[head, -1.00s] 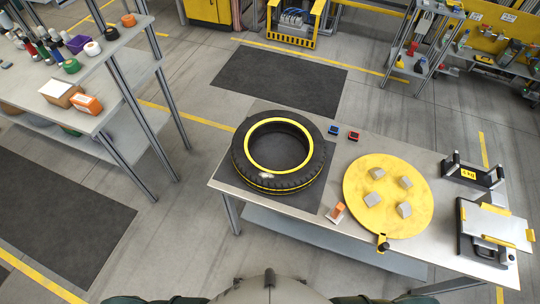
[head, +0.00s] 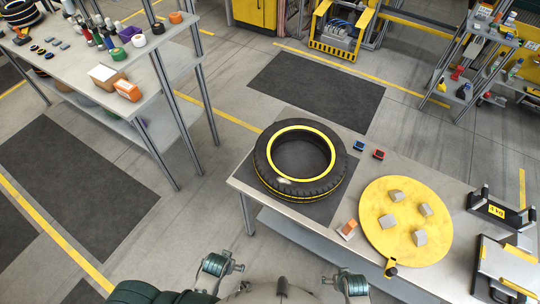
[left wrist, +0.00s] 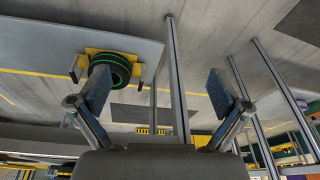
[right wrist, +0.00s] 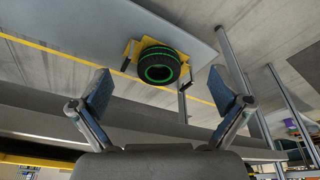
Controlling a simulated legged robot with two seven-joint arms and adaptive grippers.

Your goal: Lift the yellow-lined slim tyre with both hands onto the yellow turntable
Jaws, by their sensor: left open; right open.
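The yellow-lined slim tyre (head: 264,171) lies flat on a dark mat at the left of the workbench in the head view. It is black with a yellow ring around its hole. The yellow turntable (head: 408,242) is right of it on the same bench, with several grey blocks on top. The tyre and turntable are apart. My left gripper (left wrist: 158,92) is open and empty in the left wrist view. My right gripper (right wrist: 160,92) is open and empty in the right wrist view. Neither gripper touches the tyre.
A small orange-and-white block (head: 348,229) lies between tyre and turntable. A blue item (head: 359,146) and a red item (head: 378,154) sit behind. A black stand (head: 500,208) is at the right. A green-lined tyre (right wrist: 158,66) shows in the right wrist view.

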